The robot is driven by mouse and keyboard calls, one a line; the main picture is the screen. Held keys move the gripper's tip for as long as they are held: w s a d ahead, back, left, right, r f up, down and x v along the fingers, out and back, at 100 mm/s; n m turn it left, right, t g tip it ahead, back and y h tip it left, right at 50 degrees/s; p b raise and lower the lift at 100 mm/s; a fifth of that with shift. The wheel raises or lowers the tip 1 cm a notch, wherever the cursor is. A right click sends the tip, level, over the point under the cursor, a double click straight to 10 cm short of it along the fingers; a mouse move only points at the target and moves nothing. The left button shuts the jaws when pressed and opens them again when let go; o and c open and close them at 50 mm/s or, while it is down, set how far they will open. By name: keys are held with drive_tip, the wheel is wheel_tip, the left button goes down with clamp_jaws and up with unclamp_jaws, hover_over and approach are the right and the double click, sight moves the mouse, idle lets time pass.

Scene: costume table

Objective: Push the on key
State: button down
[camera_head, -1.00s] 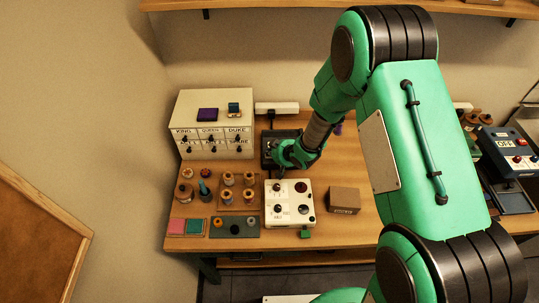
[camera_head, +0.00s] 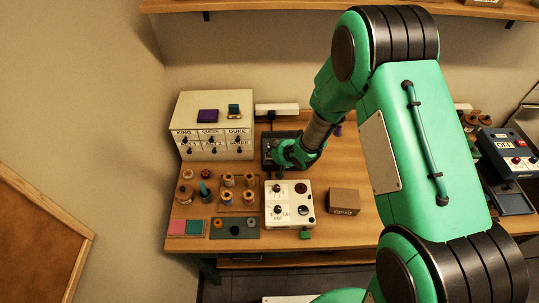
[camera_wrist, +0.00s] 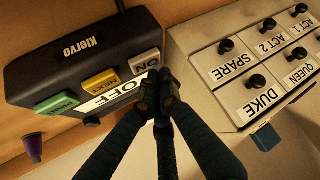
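The black Kiervo device (camera_wrist: 75,52) fills the left of the wrist view; in the head view its dark body (camera_head: 267,148) is partly hidden by my gripper. Its sloped face carries a pale ON key (camera_wrist: 146,62), a yellow NEXT key (camera_wrist: 101,81) and a green key (camera_wrist: 57,103). A white strip beside the keys reads OFF (camera_wrist: 122,93). My gripper (camera_wrist: 158,88) has its dark fingertips together, with nothing visible between them. The tips appear right beside the ON key, overlapping the strip's end; I cannot tell whether they touch the key.
A white drawer cabinet (camera_head: 190,150) with labelled knobs stands close beside the device. Several spools, a white knob box (camera_head: 293,219) and a brown box (camera_head: 344,201) are nearer the front edge. A purple tapered object (camera_wrist: 33,146) is past the green key.

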sight(270, 157)
drive_tip(key=shift+r, duration=0.35)
wheel_tip(270, 157, up, 6)
drive_tip(key=p, duration=0.4)
drive_tip(key=shift+p, duration=0.35)
idle(0.8)
